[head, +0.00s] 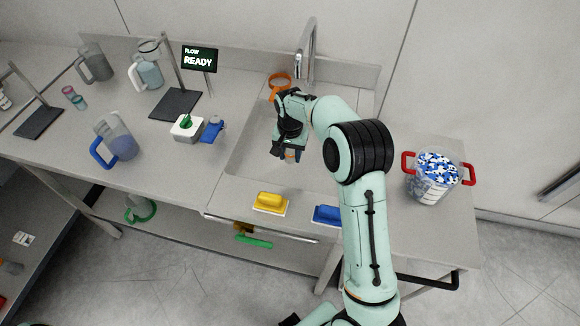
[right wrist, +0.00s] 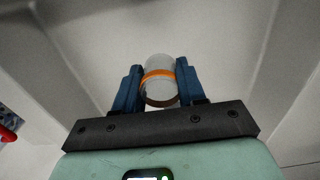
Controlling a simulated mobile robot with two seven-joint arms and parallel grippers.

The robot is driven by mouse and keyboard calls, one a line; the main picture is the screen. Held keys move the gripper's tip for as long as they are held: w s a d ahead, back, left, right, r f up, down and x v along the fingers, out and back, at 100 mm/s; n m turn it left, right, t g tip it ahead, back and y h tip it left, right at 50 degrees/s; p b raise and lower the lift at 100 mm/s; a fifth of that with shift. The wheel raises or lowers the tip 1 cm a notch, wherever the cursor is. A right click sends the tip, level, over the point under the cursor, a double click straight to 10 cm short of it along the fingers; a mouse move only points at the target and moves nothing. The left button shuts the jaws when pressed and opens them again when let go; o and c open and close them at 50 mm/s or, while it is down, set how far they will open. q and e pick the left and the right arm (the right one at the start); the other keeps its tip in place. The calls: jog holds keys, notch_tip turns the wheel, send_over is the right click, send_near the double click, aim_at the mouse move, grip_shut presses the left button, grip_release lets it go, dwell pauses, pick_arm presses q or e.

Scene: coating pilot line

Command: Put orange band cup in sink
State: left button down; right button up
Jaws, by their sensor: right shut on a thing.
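The orange band cup (right wrist: 160,72) is a small pale, clear cup with an orange band around it. My right gripper (right wrist: 160,90) is shut on it, with one blue finger on each side. In the head view the gripper (head: 288,153) points down over the sink (head: 250,148), a grey sunken basin, and only a bit of the cup's orange (head: 291,156) shows between the fingers. The wrist view shows basin walls on both sides; I cannot tell whether the cup touches the floor. My left gripper is not in view.
A tap (head: 308,50) and an orange-handled item (head: 279,84) stand at the sink's back. A red-handled pot (head: 433,182) stands right; a blue-handled jug (head: 118,142) stands left.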

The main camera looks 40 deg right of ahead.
aim_at(290, 173)
jog(key=shift+f, duration=3.4)
jog(key=shift+f, duration=0.15)
jog(key=o, duration=1)
jog(key=shift+o, duration=0.2)
notch_tip(290, 173, up, 12)
jog(key=shift+f+p, duration=0.1)
jog(key=shift+p, duration=0.2)
jog(key=shift+r, duration=0.3)
